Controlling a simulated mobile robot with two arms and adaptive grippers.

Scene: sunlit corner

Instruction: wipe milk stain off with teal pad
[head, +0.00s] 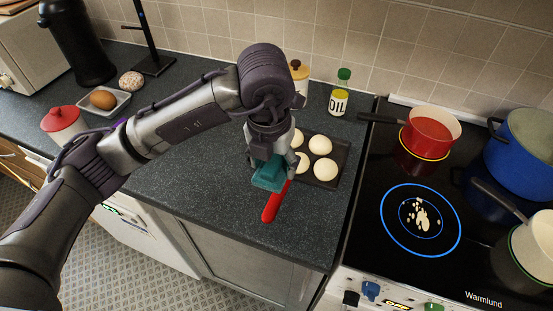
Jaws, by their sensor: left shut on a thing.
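The milk stain (421,217) is a cluster of cream-white splotches on the black glass stovetop, inside the blue ring of the front left cooking zone. My left gripper (270,160) points down over the counter, left of the stove, and is shut on the teal pad (268,175). The pad is apart from the stain, well to its left. The gripper hides the pad's upper part, and I cannot tell whether the pad touches the counter. My right gripper is out of view.
A dark tray (326,181) with several pale round buns sits beside the gripper. A red handle (274,205) lies just below the pad. A red pot (427,138), a blue pot (522,145) and a cream pot (535,250) stand on the stove. An oil bottle (340,97) stands behind.

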